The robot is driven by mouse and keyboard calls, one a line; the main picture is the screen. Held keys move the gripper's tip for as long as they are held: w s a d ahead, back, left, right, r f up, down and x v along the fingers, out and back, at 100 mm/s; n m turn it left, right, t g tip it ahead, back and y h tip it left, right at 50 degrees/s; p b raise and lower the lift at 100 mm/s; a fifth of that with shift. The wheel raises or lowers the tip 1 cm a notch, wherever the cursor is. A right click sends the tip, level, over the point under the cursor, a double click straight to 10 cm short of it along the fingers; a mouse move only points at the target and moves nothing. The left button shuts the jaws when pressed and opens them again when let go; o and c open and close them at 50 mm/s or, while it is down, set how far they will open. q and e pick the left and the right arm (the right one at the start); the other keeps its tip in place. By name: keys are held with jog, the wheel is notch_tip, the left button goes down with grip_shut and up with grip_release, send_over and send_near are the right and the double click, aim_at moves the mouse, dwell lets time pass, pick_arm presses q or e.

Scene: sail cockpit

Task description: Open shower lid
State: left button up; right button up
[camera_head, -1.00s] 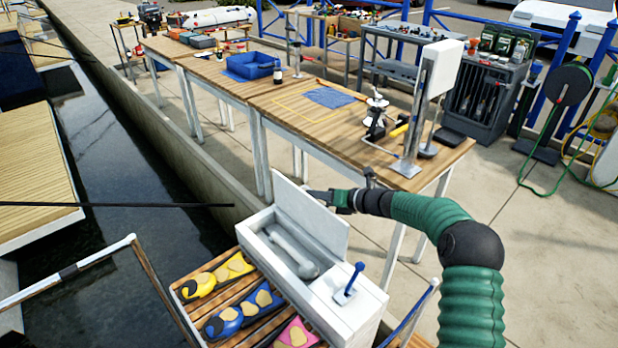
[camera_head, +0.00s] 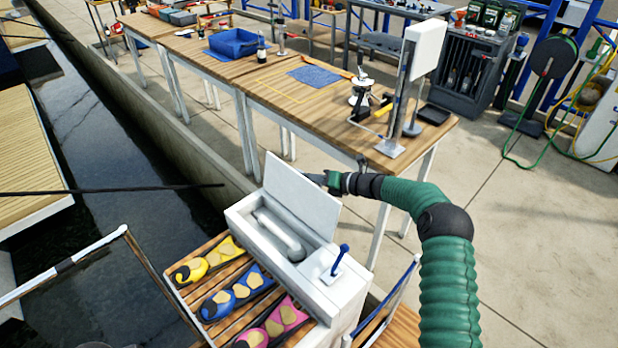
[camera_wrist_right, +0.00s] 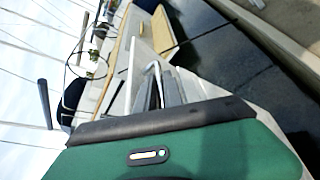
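The white shower box (camera_head: 245,228) sits at lower centre in the head view. Its lid (camera_head: 300,198) stands raised, hinged along the box's far side. A grey-white shower handle (camera_head: 280,232) lies in the open recess. My right gripper (camera_head: 314,179) is at the lid's top edge, towards its right corner; its fingertips are partly hidden by the lid. Whether it touches the lid is unclear. The right wrist view shows the gripper's grey fingers (camera_wrist_right: 158,92) only dimly, with pale surfaces around them, so their opening cannot be read. My left gripper is out of view.
A blue-handled lever (camera_head: 338,262) stands on the box's right part. Yellow, blue and pink shoe-like items (camera_head: 237,290) lie on the slatted wood beside the box. A long workbench (camera_head: 290,85) with tools stands behind. Dark water (camera_head: 120,180) lies to the left.

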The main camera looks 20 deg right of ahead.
jog(key=shift+o, duration=0.4)
jog(key=shift+s+d+r, duration=0.15)
jog(key=shift+s+d, duration=0.1)
jog(key=shift+d, duration=0.05)
jog(key=v, duration=1.6)
jog(key=shift+p, duration=0.35)
jog(key=shift+f, duration=0.2)
